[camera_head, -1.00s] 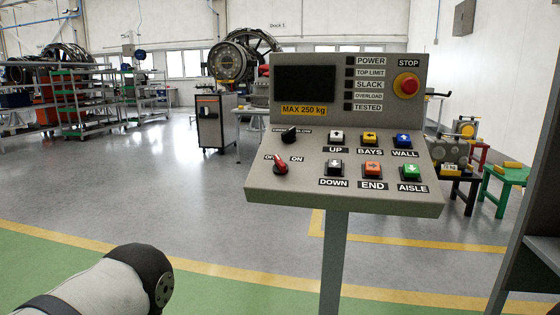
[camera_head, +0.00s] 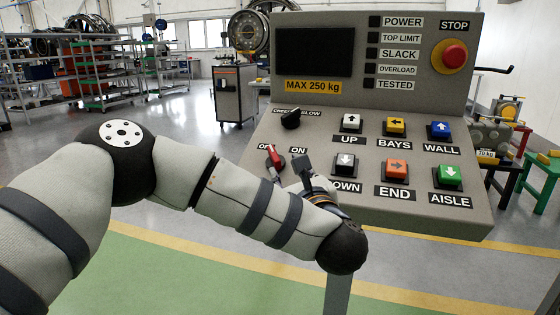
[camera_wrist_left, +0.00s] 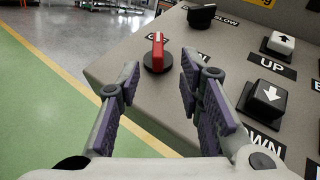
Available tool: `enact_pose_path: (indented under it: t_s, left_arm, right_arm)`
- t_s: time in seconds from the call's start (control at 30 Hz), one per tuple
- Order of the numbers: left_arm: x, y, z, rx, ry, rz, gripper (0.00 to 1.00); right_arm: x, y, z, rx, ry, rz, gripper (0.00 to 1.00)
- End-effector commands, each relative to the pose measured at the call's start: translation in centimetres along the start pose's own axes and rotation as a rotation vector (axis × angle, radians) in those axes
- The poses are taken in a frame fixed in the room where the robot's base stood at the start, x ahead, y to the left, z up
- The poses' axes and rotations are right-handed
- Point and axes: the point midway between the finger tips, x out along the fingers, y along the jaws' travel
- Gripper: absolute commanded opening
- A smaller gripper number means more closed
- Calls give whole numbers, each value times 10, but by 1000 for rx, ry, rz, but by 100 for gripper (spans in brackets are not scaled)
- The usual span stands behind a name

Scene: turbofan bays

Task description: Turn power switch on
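The power switch is a red-handled rotary knob (camera_head: 274,156) at the lower left of the grey control panel (camera_head: 250,165), between OFF and ON labels. Its handle leans slightly to the upper left, toward the OFF side. In the left wrist view the red knob (camera_wrist_left: 157,52) stands just ahead, between the directions of the two fingers. My left gripper (camera_wrist_left: 157,85) is open and empty, with its purple-padded fingers apart and short of the knob. In the head view the left gripper (camera_head: 303,170) is partly hidden by its arm, just right of the knob. My right gripper is out of view.
A black knob (camera_head: 291,118) sits above the switch. A red STOP button (camera_head: 455,55) is at upper right. The display (camera_head: 315,52) and indicator squares are dark.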

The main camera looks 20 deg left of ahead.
Motion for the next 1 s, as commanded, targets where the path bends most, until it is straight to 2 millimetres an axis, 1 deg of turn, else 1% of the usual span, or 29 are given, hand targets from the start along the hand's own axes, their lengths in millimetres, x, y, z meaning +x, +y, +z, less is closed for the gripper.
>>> enact_pose_path:
  t_s: [0.07,0.3,0.43,0.5,0.6,0.83,0.87,0.9,0.97,1.0]
  left_arm:
    - [13,2,-2,-3,0,5,33]
    - [74,2,-5,3,3,2,33]
    - [100,1,-5,5,4,0,33]
    - [108,0,-5,5,4,-1,33]
    - [115,0,-4,5,3,-3,33]
    - [116,0,-2,5,2,-5,33]
    - [116,-1,-2,5,2,-5,31]
    - [116,-1,-2,6,2,-5,22]
    - [116,-1,-2,6,2,-5,8]
    - [116,-1,-2,6,2,-5,0]
  right_arm:
    - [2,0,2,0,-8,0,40]
    - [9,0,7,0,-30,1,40]
    - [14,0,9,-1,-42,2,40]
    - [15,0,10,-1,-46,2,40]
    - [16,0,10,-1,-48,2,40]
    - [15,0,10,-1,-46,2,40]
    - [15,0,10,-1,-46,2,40]
    - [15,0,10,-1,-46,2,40]
    - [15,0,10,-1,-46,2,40]
    - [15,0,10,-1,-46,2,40]
